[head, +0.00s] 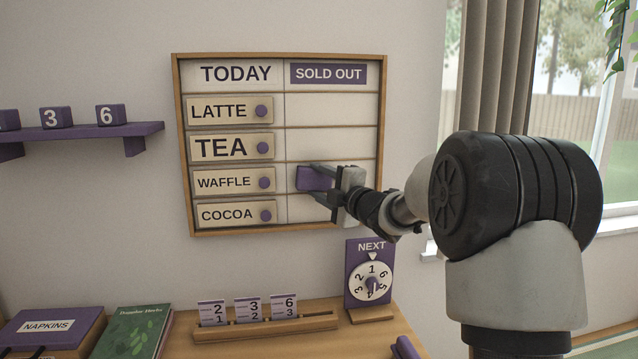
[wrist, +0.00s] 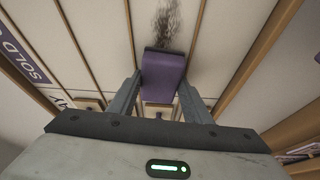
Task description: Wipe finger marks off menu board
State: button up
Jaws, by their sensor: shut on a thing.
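The menu board (head: 335,146) hangs on the wall in a wooden frame, with rows LATTE, TEA, WAFFLE and COCOA under TODAY and a SOLD OUT column. My gripper (head: 318,182) is shut on a purple block (head: 308,178) at the WAFFLE row of the SOLD OUT column. In the wrist view the purple block (wrist: 164,75) sits between both fingers, its far end close to the board; I cannot tell whether it touches. A dark grey smudge (wrist: 167,24) shows on the board just beyond the block. The smudge cannot be made out in the head view.
Below the board, a dial stand marked NEXT (head: 369,275) and a wooden rack of number cards (head: 265,326) stand on the counter. A green book (head: 130,333) and a NAPKINS box (head: 50,332) are at left. A purple shelf (head: 85,132) holds number blocks.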

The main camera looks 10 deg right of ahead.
jog(key=shift+w, duration=0.2)
jog(key=shift+d, duration=0.1)
jog(key=d+p, duration=0.1)
jog(key=d, duration=1)
jog(key=shift+p, duration=0.3)
dwell(0.5)
jog(key=shift+a+f+b, duration=0.1)
jog(key=shift+a+b, duration=2.9)
jog(key=shift+a, duration=2.65)
jog(key=shift+s, duration=0.1)
